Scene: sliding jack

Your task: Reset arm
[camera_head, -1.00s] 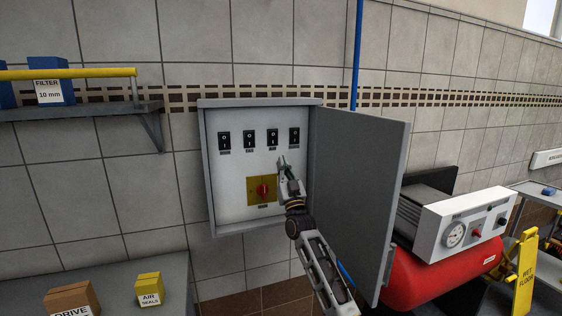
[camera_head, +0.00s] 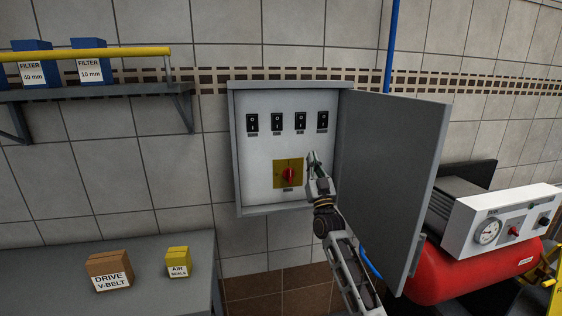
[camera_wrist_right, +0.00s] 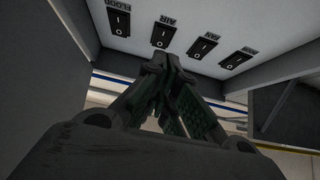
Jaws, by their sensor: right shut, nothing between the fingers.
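My right arm reaches up from the lower right in the head view. My right gripper (camera_head: 314,158) is shut and empty, in front of the open electrical cabinet (camera_head: 238,160), right of the red rotary knob (camera_head: 289,175) on its yellow plate and below the switches. In the right wrist view the shut fingers (camera_wrist_right: 160,65) point toward the row of black rocker switches (camera_wrist_right: 163,35), apart from them. Switch labels there include FLOOD, AIR and FAN. My left gripper is not in view.
The grey cabinet door (camera_head: 393,185) stands open just right of my right arm. A red compressor (camera_head: 470,265) stands beyond it. A shelf (camera_head: 100,92) with blue filter boxes is at upper left. A bench (camera_head: 205,265) holds a drive V-belt box (camera_head: 109,270) and an air seals box (camera_head: 178,261).

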